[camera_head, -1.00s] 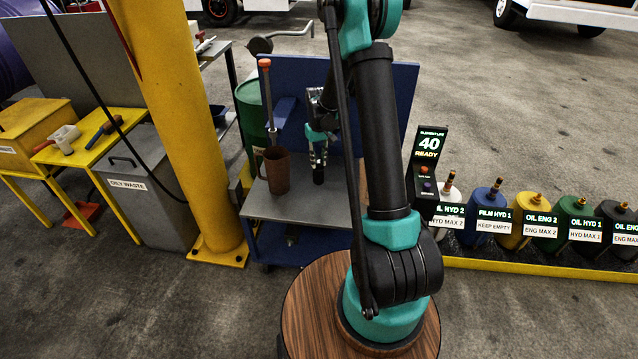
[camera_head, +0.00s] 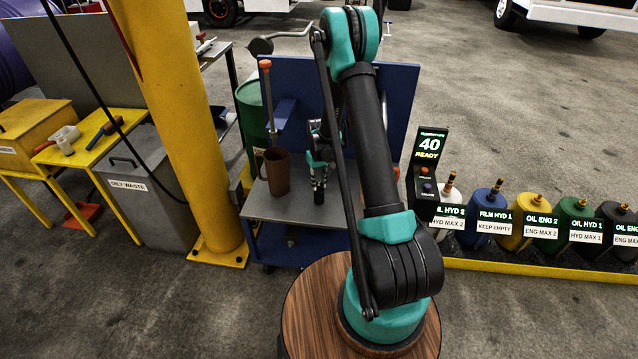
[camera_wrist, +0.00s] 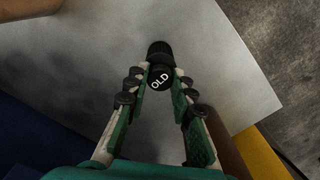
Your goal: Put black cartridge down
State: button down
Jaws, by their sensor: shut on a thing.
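The black cartridge (camera_head: 319,197) is upright below my gripper (camera_head: 319,182), over the grey top of the blue cart (camera_head: 262,207). In the wrist view the cartridge (camera_wrist: 160,76) shows its round black end marked "OLD". My gripper (camera_wrist: 160,82) is shut on it, with a fingertip at each side. The cartridge's lower end is at or very close to the cart top; I cannot tell whether it touches.
A brown cup-like container (camera_head: 278,174) stands on the cart left of the cartridge. A blue panel (camera_head: 395,95) rises behind. A yellow post (camera_head: 185,130) stands to the left. The cart top in front of the cartridge is clear.

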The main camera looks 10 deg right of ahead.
jog(key=shift+f, duration=0.1)
jog(key=c, duration=1.3)
grip_release()
notch_tip(320, 180, up, 12)
jog(key=s+d+r+t, duration=0.1)
jog(key=s+d+r, duration=0.1)
jog(key=s+r, duration=0.5)
jog(key=s+d+r+m+t, duration=0.1)
jog(key=s, duration=1)
jog(key=s+d+r+m+t, duration=0.1)
jog(key=s+t, duration=0.1)
jog(key=s, duration=1)
jog(key=shift+s+r+m, duration=0.2)
jog(key=shift+r+m, duration=0.15)
jog(key=shift+m, duration=0.05)
